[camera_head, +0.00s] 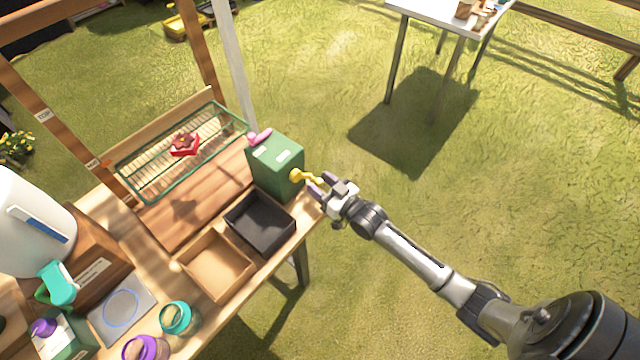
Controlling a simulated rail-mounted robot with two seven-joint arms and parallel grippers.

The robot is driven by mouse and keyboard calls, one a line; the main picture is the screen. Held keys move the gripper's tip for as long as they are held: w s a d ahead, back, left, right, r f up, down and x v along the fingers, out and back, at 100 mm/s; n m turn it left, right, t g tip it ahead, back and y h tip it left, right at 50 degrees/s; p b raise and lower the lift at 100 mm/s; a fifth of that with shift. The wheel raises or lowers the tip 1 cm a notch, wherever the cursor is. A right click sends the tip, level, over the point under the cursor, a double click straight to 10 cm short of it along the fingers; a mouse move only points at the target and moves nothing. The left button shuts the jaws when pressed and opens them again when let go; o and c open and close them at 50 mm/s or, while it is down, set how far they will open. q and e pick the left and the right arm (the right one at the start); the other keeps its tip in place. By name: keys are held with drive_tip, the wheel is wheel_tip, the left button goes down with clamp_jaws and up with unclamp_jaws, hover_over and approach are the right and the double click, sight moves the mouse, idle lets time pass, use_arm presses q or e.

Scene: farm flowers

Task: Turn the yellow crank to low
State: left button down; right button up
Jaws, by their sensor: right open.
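The yellow crank (305,176) sticks out from the right side of a green box (274,167) at the right end of the wooden bench. My left gripper is not in view.
A black tray (260,222) and a wooden tray (215,264) sit in front of the green box. A pink handle (259,137) is on the box's far side. A slatted rack (180,158) holds a red item (184,144).

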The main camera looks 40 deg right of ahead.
drive_tip(key=shift+w, duration=0.25)
clamp_jaws()
idle(0.4)
